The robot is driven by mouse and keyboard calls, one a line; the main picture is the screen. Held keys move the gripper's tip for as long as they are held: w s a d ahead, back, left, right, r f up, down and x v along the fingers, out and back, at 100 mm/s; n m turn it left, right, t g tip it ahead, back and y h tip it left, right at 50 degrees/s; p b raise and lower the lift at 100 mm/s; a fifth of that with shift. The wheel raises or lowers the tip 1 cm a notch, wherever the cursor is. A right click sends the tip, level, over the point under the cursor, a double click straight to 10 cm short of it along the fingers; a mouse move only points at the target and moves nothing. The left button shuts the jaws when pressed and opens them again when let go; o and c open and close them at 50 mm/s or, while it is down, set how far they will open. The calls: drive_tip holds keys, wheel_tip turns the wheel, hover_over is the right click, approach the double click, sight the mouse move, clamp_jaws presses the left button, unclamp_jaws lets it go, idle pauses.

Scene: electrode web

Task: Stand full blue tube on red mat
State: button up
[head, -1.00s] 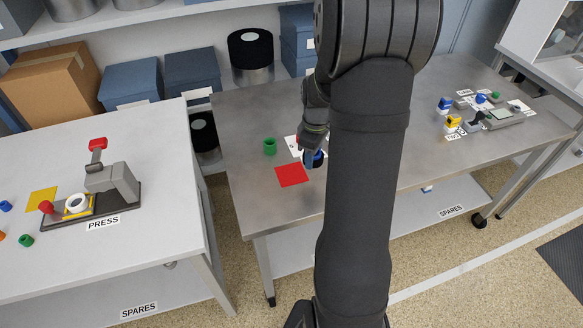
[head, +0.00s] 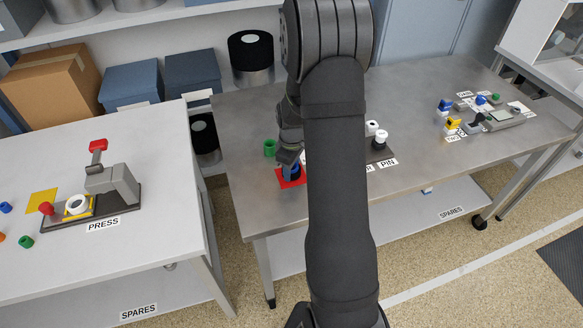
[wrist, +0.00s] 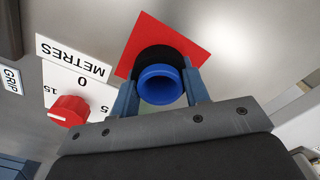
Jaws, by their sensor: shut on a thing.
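The blue tube (wrist: 160,86) is between the two blue fingers of my gripper (wrist: 159,92), which is shut on it. A black winding shows around the tube's far part in the wrist view. The tube (head: 294,171) also shows in the head view, roughly upright and partly hidden by my gripper (head: 290,158). The red mat (head: 284,183) lies on the metal table directly below and around it. The mat (wrist: 140,38) is behind the tube in the wrist view. I cannot tell whether the tube's lower end touches the mat.
A green tube (head: 269,148) stands just behind the mat. A red knob (wrist: 69,111) on a METRES dial plate is beside the mat in the wrist view. A pin station (head: 380,146) stands to the right of my arm. The table's front left is clear.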

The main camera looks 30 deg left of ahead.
drive_tip(key=shift+f, duration=0.1)
drive_tip(key=o, duration=1)
wheel_tip(320, 180, up, 12)
drive_tip(key=shift+f, duration=4)
drive_tip(key=shift+f, duration=0.15)
